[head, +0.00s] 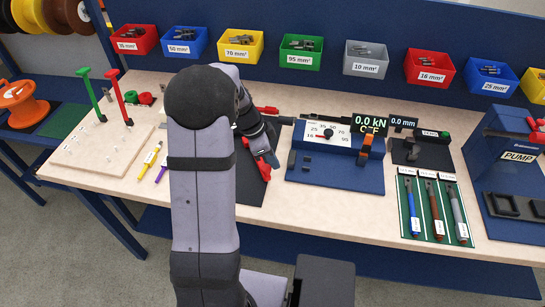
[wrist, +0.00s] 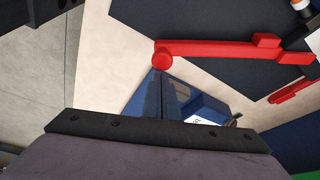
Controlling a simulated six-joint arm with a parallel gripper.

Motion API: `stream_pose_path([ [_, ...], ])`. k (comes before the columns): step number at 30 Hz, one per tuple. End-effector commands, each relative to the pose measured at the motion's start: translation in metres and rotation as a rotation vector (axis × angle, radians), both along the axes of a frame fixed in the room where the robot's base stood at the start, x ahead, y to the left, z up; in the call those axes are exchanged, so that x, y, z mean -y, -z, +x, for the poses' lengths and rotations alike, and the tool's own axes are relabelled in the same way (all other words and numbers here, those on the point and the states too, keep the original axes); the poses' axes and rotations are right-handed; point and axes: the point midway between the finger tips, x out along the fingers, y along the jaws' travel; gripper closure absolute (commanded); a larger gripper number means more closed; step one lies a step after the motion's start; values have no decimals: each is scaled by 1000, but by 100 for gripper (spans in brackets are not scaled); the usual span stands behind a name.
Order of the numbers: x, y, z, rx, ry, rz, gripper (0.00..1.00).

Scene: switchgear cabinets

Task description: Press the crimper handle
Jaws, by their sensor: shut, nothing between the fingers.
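A red handle bar (wrist: 215,50) with a round end runs across a dark surface in the wrist view. In the head view, red handle parts (head: 263,168) show on a dark mat (head: 245,195) just right of my arm, and much of that tool is hidden behind the arm. My gripper (wrist: 164,80) has its narrow fingers together and empty. In the wrist view the fingertips appear just below the round end of the bar; I cannot tell whether they touch it. In the head view my gripper (head: 271,138) is partly hidden and points at the red parts.
A blue dial unit (head: 335,175) with an orange lever (head: 366,145) and a 0.0 kN display (head: 370,122) stands right of the mat. Colored bins (head: 300,50) line the back.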

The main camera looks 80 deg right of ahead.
Motion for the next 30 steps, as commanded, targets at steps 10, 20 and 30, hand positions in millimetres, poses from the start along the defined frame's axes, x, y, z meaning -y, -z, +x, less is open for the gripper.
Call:
stream_pose_path([
  [10, -1, 1, 2, 0, 0, 0, 100],
  [20, -8, 3, 14, 0, 50, -1, 100],
  [30, -32, 4, 63, 0, 265, -1, 100],
])
